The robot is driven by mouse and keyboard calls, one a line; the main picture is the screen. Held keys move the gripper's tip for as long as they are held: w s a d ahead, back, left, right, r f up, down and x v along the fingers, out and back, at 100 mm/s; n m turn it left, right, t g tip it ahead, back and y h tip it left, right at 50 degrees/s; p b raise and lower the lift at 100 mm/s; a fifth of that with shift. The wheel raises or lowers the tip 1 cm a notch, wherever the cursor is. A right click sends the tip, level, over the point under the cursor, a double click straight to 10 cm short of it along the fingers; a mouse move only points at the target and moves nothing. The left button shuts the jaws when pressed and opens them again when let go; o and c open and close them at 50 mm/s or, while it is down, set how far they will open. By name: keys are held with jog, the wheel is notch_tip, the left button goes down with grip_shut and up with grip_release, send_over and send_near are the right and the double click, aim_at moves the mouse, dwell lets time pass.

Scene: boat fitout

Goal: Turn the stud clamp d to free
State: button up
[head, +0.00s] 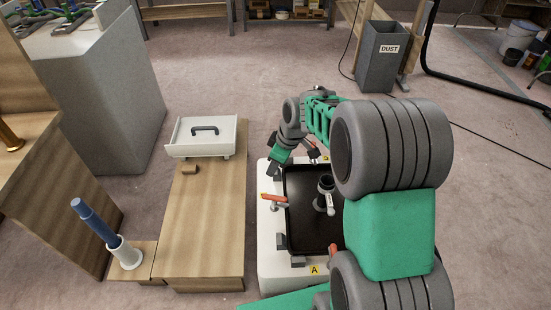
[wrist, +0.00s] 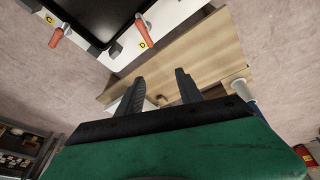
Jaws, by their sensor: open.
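Stud clamp d, with an orange-red handle, shows in the wrist view (wrist: 144,30) beside a yellow "D" label at the black hatch's edge. In the head view, the orange-handled clamp on the hatch's left side (head: 273,198) appears to be the same one, its handle pointing left across the white frame (head: 270,235). The black hatch panel (head: 305,225) lies in that frame. My gripper (wrist: 160,88) is open and empty, apart from the clamp.
Another orange-handled clamp, labelled C (wrist: 57,35), sits on the hatch edge. A wooden bench (head: 205,235) stands left of the frame, with a white handled box (head: 203,145) on it. A blue-handled tool (head: 95,222) stands in a white holder. My arm covers the frame's right side.

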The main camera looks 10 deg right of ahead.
jog(key=g+y+b, duration=0.1)
jog(key=y+b, duration=0.1)
jog(key=b, duration=0.2)
send_over(276, 202)
jog(key=d, duration=0.1)
notch_tip(276, 202, down, 10)
jog(key=w+d+f+n+g+b, duration=0.1)
jog(key=d+f+n+g+b, duration=0.15)
jog(key=f, duration=0.75)
jog(key=shift+m+t+y, duration=0.25)
jog(key=shift+t+y, duration=0.1)
jog(key=shift+y, duration=0.05)
jog(key=x, duration=0.2)
jog(key=b+x, duration=0.1)
jog(key=x, duration=0.2)
jog(key=d+x, duration=0.1)
jog(key=x, duration=0.1)
jog(key=shift+a+f+b, duration=0.2)
jog(key=shift+f+b, duration=0.2)
jog(key=shift+f, duration=0.15)
jog(key=shift+c, duration=0.5)
grip_shut()
